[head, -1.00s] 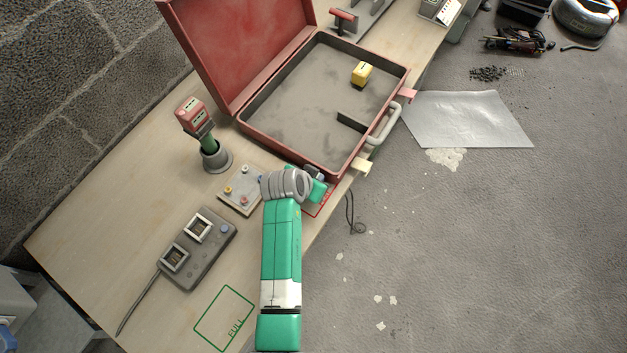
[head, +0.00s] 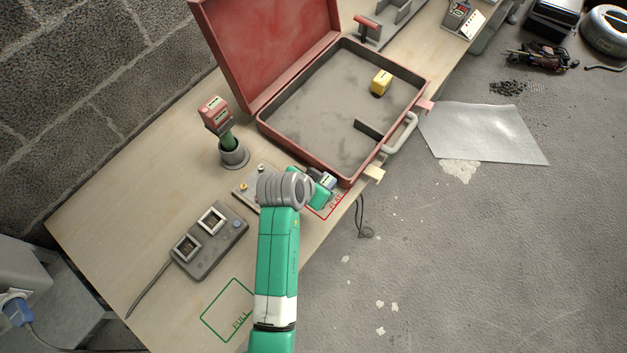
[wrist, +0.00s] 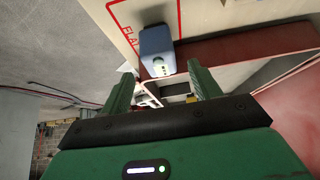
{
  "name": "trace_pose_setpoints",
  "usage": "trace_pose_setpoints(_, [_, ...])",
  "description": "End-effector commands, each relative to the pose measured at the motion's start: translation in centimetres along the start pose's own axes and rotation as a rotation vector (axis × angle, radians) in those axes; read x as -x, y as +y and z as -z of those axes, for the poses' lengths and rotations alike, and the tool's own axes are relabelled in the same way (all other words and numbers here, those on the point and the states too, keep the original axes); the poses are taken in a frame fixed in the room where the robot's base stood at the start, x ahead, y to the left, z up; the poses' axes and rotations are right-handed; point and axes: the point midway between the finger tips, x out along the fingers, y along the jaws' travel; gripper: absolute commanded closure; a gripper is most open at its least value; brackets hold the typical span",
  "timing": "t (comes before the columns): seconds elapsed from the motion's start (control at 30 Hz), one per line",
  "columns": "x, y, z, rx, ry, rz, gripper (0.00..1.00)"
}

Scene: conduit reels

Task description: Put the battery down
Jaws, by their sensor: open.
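The battery is a small blue-grey block with a pale label (wrist: 157,50). In the wrist view it is at the red-outlined area marked FLAT (wrist: 128,35), just beyond my fingertips. In the head view the battery (head: 328,180) is partly hidden by my arm, at the near corner of the red case. My gripper (wrist: 160,69) is open, with its two green fingers apart on either side of the battery in the picture. I cannot tell whether a finger touches it. In the head view my gripper (head: 319,194) is low over the table.
The open red case (head: 268,130) holds a yellow block (head: 381,82). A grey two-slot charger (head: 209,241) and a tool in a round holder (head: 233,153) stand left of my arm. A green FULL outline (head: 229,310) on the table is empty.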

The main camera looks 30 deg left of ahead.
Motion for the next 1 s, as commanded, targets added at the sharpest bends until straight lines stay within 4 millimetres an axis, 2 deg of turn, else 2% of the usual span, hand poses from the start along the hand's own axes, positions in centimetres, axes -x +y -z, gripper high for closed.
trace_pose_setpoints(0.03, [1.4,0.0,0.2,0.0,0.002,0.002,0.37])
trace_pose_setpoints(0.2, [3.8,-0.1,0.1,0.0,0.001,0.002,0.37])
trace_pose_setpoints(0.6, [4.4,0.0,0.0,0.0,0.0,0.001,0.37])
trace_pose_setpoints(0.67, [4.8,0.0,0.9,-0.003,0.019,0.013,0.37])
trace_pose_setpoints(0.77, [8.0,0.1,6.5,-0.02,0.144,0.09,0.37])
trace_pose_setpoints(0.83, [12.5,0.9,12.8,-0.031,0.307,0.169,0.37])
trace_pose_setpoints(0.87, [14.9,1.5,15.5,-0.033,0.389,0.199,0.37])
trace_pose_setpoints(0.9, [18.4,2.5,18.9,-0.032,0.502,0.235,0.37])
trace_pose_setpoints(0.97, [24.1,4.5,23.2,-0.029,0.674,0.271,0.37])
trace_pose_setpoints(1.0, [28.1,6.0,25.5,-0.025,0.792,0.285,0.37])
